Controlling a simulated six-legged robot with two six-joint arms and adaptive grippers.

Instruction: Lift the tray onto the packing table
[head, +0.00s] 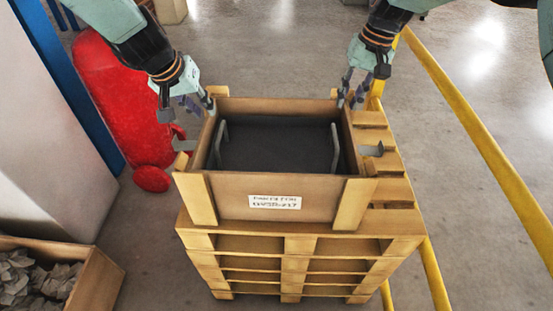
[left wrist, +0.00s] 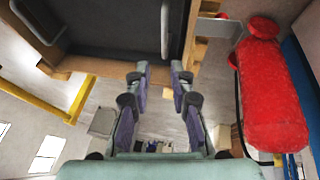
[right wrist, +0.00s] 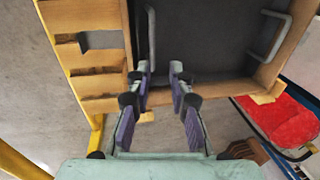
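A wooden crate (head: 235,195) with a white label stands on a stack of pallets. Inside lies a dark grey tray-like floor (head: 275,145) with two upright grey handles, the left handle (head: 222,145) and the right handle (head: 335,147). The handles also show in the left wrist view (left wrist: 165,30) and the right wrist view (right wrist: 151,40). My left gripper (head: 190,108) is open and empty by the crate's far left corner; its fingers show apart in its wrist view (left wrist: 158,72). My right gripper (head: 349,95) is open and empty by the far right corner (right wrist: 161,68). I cannot identify a packing table.
The pallets (head: 290,245) extend beyond the crate on the right. Yellow rails (head: 480,150) run along the right. A red rounded object (head: 120,100) and a pale block (head: 50,130) stand left. A box of crumpled grey material (head: 95,285) sits lower left. Grey floor lies behind.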

